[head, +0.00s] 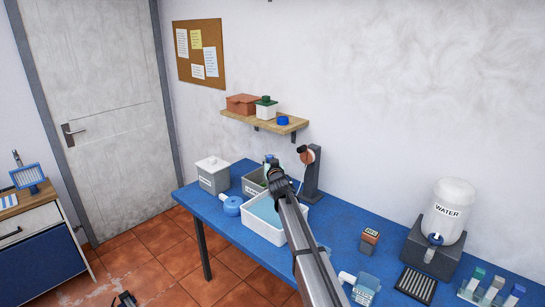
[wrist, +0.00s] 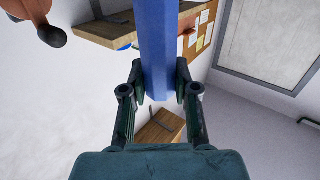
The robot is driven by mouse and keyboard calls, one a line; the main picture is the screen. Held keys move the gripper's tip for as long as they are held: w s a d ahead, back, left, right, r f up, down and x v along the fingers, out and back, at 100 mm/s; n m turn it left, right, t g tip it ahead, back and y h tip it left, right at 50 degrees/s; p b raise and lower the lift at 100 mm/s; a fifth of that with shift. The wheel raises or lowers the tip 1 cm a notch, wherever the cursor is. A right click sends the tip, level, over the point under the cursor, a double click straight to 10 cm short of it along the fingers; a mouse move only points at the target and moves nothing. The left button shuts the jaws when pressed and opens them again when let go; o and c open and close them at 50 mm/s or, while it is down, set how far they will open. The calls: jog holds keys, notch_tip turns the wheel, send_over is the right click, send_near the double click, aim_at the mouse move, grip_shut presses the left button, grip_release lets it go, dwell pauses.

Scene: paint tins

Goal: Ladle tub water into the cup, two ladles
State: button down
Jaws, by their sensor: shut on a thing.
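My gripper (head: 274,178) is raised above the far side of the white tub (head: 250,232), which holds light blue water. In the wrist view my gripper (wrist: 160,85) is shut on a straight blue bar, which looks like the ladle handle (wrist: 157,45). The ladle's bowl cannot be made out in either view. A light blue container (head: 366,287) with a white piece at its left stands on the table at the lower right; I cannot tell whether it is the cup.
A dark stand (head: 313,175) rises close right of my gripper. A wall shelf (head: 266,121) hangs behind. A water dispenser (head: 446,215) stands right.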

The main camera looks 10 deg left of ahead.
jog(key=shift+w+a+f, duration=0.1)
jog(key=shift+w+a, duration=0.1)
jog(key=shift+a, duration=0.2)
jog(key=shift+p, duration=0.35)
jog(key=shift+s+d+f+b, duration=0.15)
jog(key=shift+d+f+b, duration=0.15)
jog(key=shift+b, duration=0.45)
jog(key=shift+s+d+f+m+y+b, duration=0.15)
jog(key=shift+d+m+y+b, duration=0.2)
jog(key=shift+b, duration=0.4)
jog(key=shift+d+f+t+b, duration=0.15)
jog(key=shift+d+t+b, duration=0.2)
jog(key=shift+b, duration=0.2)
jog(key=shift+s+d+f+m+t+b, duration=0.25)
jog(key=shift+d+b, duration=0.2)
jog(key=shift+b, duration=0.5)
jog(key=shift+s+d+f+m+t+b, duration=0.1)
jog(key=shift+d+f+m+b, duration=0.2)
jog(key=shift+b, duration=0.6)
jog(key=shift+s+d+f+m+t+b, duration=0.1)
jog(key=shift+s+d+m+t+b, duration=0.15)
jog(key=shift+d+b, duration=0.5)
jog(key=shift+d+f+m+b, duration=0.3)
jog(key=shift+d+m+b, duration=0.15)
jog(key=shift+b, duration=0.9)
jog(key=shift+s+d+f+t+b, duration=0.2)
jog(key=shift+t+b, duration=0.15)
jog(key=shift+b, duration=0.2)
